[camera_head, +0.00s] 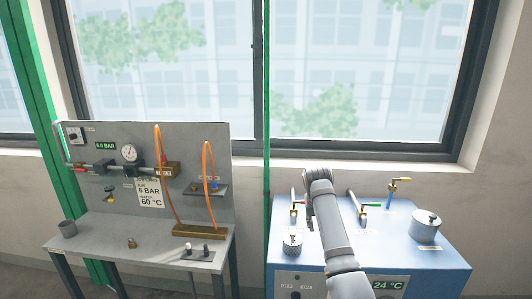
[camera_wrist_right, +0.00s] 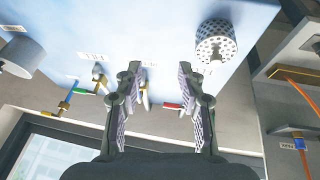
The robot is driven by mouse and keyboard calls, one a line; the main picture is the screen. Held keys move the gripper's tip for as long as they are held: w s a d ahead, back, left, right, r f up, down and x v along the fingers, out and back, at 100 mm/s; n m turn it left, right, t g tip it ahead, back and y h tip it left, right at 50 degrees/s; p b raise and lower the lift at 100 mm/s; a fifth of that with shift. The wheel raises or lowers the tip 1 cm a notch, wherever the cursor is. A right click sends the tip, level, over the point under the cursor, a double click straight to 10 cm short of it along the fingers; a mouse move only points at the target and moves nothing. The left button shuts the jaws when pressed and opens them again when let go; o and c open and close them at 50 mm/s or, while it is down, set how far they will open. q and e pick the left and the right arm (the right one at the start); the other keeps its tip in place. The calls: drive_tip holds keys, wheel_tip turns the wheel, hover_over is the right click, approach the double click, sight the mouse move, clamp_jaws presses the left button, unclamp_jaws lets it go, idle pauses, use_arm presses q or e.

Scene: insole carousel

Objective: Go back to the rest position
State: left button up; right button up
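My right arm reaches in from the bottom over the blue bench (camera_head: 440,262) in the head view. Its gripper (camera_head: 308,213) is mostly hidden behind my wrist there. In the right wrist view, the gripper (camera_wrist_right: 159,70) has its two fingers apart, with nothing held between them. A tap with a red handle (camera_wrist_right: 172,106) shows in the gap between the fingers, beyond them; I cannot tell how far. My left gripper is in neither view.
On the bench stand a perforated metal basket (camera_head: 292,243), a lidded pot (camera_head: 426,225) and a brass tap with a blue stem (camera_head: 393,193). At left is a grey test stand (camera_head: 100,235) with a gauge (camera_head: 129,153) and orange hoses (camera_head: 207,165). A window lies behind.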

drive_tip(key=s+d+f, duration=0.4)
drive_tip(key=s+f, duration=0.4)
drive_tip(key=f, duration=0.2)
drive_tip(key=s+d+f, duration=0.3)
drive_tip(key=s+f, duration=0.6)
drive_tip(key=s+n+y, duration=0.2)
drive_tip(key=s, duration=2)
wheel_tip(320, 180, down, 26)
drive_tip(key=s+d+g, duration=0.2)
drive_tip(key=d, duration=0.1)
drive_tip(key=s+f+g, duration=0.1)
drive_tip(key=s+f, duration=1.6)
drive_tip(key=s, duration=0.1)
drive_tip(key=shift+s+d+f+m, duration=0.15)
drive_tip(key=shift+d+m, duration=0.25)
drive_tip(key=shift+d, duration=0.05)
